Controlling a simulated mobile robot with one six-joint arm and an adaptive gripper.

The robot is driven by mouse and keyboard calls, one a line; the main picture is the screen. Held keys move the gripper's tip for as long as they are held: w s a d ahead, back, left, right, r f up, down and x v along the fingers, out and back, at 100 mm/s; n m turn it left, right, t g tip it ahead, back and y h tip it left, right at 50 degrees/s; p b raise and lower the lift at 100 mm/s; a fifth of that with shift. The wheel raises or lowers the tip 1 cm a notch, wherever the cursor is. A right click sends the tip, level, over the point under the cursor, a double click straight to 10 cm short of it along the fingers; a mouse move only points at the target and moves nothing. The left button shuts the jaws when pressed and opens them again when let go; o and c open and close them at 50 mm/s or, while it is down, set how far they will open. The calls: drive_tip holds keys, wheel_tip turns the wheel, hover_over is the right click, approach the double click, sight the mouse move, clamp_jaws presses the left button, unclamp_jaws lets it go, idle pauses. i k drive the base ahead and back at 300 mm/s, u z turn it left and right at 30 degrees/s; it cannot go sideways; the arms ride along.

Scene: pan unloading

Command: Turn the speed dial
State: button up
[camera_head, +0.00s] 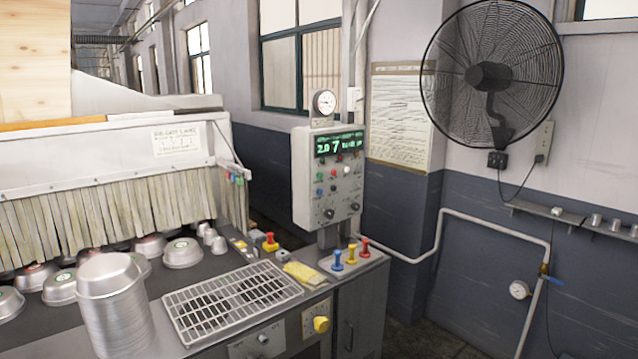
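A grey control box (306,190) stands on a post at the machine's right end. Its green display (338,145) is lit and several coloured buttons sit below it. Two dark round knobs, a left one (329,214) and a right one (354,208), are low on its face. A yellow knob (320,324) sits on a plate on the machine's front, with a smaller grey knob (263,339) to its left. No label that I can read tells which is the speed dial. My gripper is not in view.
A wire rack (232,300) lies on the worktop beside a stack of metal pans (112,305). Red, yellow and blue levers (351,254) stand in front of the control box. More pans (183,253) lie by the strip curtain (120,215). A yellow cloth (305,273) lies near the rack.

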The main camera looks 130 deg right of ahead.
sight(329, 213)
drive_tip(key=u, duration=0.1)
drive_tip(key=i, duration=0.4)
drive_tip(key=z, duration=2.4)
drive_tip(key=i, duration=0.1)
drive_tip(key=z, duration=2.2)
